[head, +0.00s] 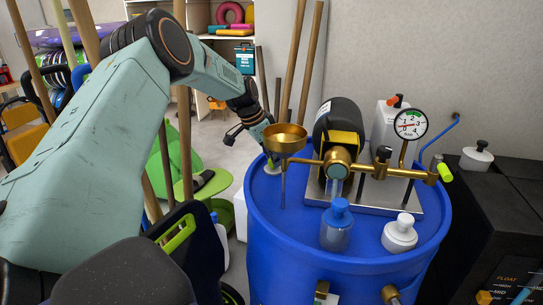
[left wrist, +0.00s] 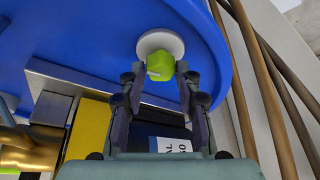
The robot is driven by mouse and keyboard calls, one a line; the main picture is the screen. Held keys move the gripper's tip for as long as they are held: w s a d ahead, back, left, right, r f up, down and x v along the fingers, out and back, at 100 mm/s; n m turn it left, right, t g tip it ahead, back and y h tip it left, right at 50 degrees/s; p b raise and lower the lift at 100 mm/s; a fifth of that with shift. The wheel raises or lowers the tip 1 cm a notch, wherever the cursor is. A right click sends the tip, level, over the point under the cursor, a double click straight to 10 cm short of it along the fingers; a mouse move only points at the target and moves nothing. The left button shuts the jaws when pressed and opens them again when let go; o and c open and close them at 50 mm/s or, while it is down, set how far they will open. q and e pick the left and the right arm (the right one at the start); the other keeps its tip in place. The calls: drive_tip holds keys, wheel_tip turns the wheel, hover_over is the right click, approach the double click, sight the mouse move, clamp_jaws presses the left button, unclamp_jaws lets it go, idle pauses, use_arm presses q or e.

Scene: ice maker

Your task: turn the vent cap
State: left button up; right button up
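The vent cap is a lime-green knob (left wrist: 160,67) on a white round base (left wrist: 160,42) on the blue drum lid, seen in the left wrist view. My left gripper (left wrist: 160,75) has its two fingertips on either side of the green knob. The fingers stand apart, with a thin gap seeming to show on the left; firm contact cannot be made out. In the head view my left gripper (head: 267,150) points down at the back left of the blue drum (head: 330,275), behind the brass funnel (head: 285,138), and the knob is mostly hidden. My right gripper is out of view.
A pump with brass pipes (head: 340,165) and a pressure gauge (head: 408,124) sits on the lid. A blue-capped bottle (head: 337,228) and a white knob (head: 400,233) are near its front. Brown poles (head: 300,60) stand close behind the drum.

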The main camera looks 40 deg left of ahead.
use_arm(q)
drive_tip(key=shift+f, duration=0.1)
clamp_jaws()
drive_tip(key=shift+p, duration=0.3)
drive_tip(key=shift+s+d+n+p, duration=0.1)
drive_tip(key=shift+n+p, duration=0.5)
drive_tip(key=shift+p, duration=0.15)
drive_tip(key=n+y+p, duration=0.2)
drive_tip(key=n+p, duration=0.2)
drive_tip(key=p, duration=0.5)
drive_tip(key=n+y+p, duration=0.2)
drive_tip(key=n+p, duration=0.3)
drive_tip(key=p, duration=0.5)
drive_tip(key=shift+d, duration=0.2)
drive_tip(key=shift+n+g+p, duration=0.3)
drive_tip(key=shift+n+p, duration=0.15)
drive_tip(key=shift+n, duration=0.25)
drive_tip(key=shift+f+n+g+y, duration=0.1)
drive_tip(key=shift+n+g+y, duration=0.4)
drive_tip(key=shift+n, duration=1)
